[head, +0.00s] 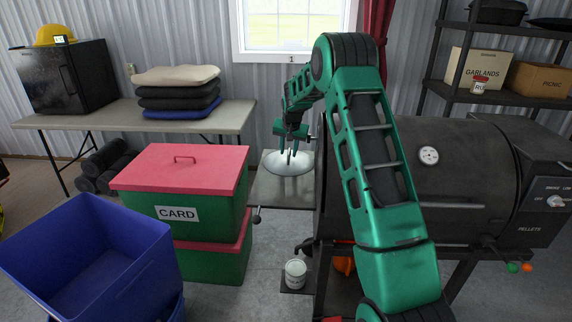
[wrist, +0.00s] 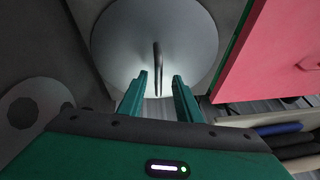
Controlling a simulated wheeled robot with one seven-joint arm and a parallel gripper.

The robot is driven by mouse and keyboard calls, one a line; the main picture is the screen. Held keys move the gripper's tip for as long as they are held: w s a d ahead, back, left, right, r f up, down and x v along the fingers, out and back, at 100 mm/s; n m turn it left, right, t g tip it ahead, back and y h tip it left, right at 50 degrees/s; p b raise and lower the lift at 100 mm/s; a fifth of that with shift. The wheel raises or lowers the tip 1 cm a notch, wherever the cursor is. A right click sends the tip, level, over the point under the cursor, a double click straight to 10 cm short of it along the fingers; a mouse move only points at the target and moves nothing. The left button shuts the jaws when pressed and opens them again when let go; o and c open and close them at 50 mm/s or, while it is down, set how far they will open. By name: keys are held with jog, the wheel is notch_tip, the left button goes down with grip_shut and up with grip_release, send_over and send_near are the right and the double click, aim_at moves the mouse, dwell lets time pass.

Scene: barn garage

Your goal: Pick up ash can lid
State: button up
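The ash can lid (head: 274,166) is a round, shiny metal disc lying on the side shelf of the grill. In the wrist view the lid (wrist: 120,40) shows a thin upright bar handle (wrist: 156,62) at its middle. My gripper (head: 289,152) is just above the lid, pointing down. In the wrist view its two green fingers (wrist: 160,78) are apart, one to each side of the handle's line, with clear gaps to the handle. The gripper is open and empty. How far the fingertips are above the lid is hard to tell.
The side shelf (head: 262,195) joins a large black grill (head: 450,190) at right. Stacked green bins with a red lid (head: 180,168) stand close at left. A blue bin (head: 85,255) is in front. A table (head: 225,115) with cushions is behind.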

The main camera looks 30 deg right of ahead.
grip_shut()
jog(key=shift+r, duration=0.15)
